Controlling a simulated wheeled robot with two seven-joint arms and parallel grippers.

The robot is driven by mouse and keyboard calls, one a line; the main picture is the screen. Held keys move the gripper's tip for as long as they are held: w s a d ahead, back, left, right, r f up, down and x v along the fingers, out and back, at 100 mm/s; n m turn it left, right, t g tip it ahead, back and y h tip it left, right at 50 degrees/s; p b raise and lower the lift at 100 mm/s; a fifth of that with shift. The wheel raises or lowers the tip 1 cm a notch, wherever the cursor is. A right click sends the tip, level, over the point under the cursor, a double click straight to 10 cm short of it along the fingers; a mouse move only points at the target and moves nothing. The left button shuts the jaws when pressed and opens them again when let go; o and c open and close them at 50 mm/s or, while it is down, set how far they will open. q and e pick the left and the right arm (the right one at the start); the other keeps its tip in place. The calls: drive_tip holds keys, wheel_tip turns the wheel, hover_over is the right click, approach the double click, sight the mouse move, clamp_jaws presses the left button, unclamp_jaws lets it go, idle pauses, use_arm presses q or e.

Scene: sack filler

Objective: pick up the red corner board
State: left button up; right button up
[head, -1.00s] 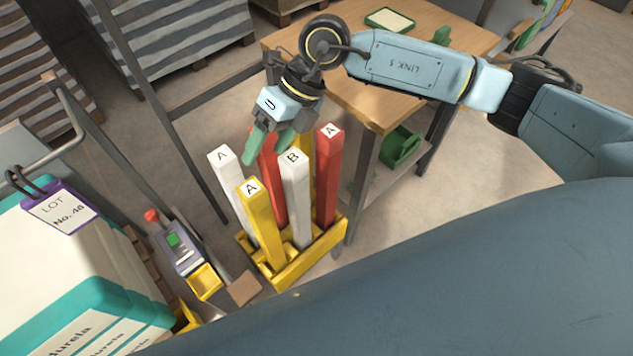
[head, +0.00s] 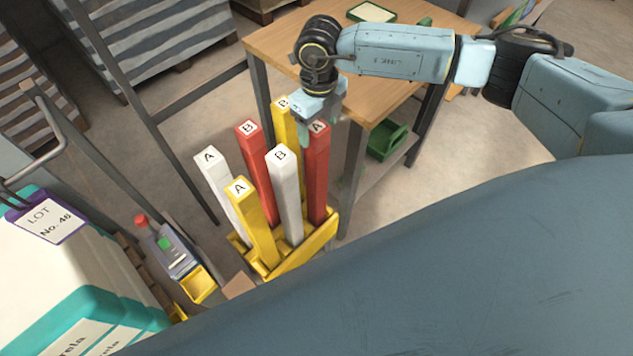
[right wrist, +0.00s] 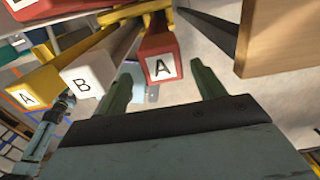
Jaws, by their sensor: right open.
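Two red corner boards stand in a yellow rack (head: 327,232): one marked A (head: 317,175) at the right and one marked B (head: 258,170) further left. My right gripper (head: 304,136) is open and empty at the top of the red A board, partly in front of it. In the right wrist view the red A board's top (right wrist: 160,45) appears between the two fingertips (right wrist: 162,80). I cannot tell whether the fingers reach down around it or touch it. My left gripper is not in view.
White boards A (head: 222,190) and B (head: 285,190) and yellow boards A (head: 252,220) and B (head: 284,115) crowd the rack. A wooden table (head: 385,95) stands close behind at the right, with a green bin (head: 388,140) below. Stacked sacks (head: 95,290) stand at the left.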

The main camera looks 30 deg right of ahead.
sight(316, 156)
wheel_tip(316, 156, down, 5)
drive_tip(key=shift+d+r, duration=0.15)
drive_tip(key=shift+r, duration=0.05)
drive_tip(key=shift+w, duration=0.1)
drive_tip(key=c, duration=1.5)
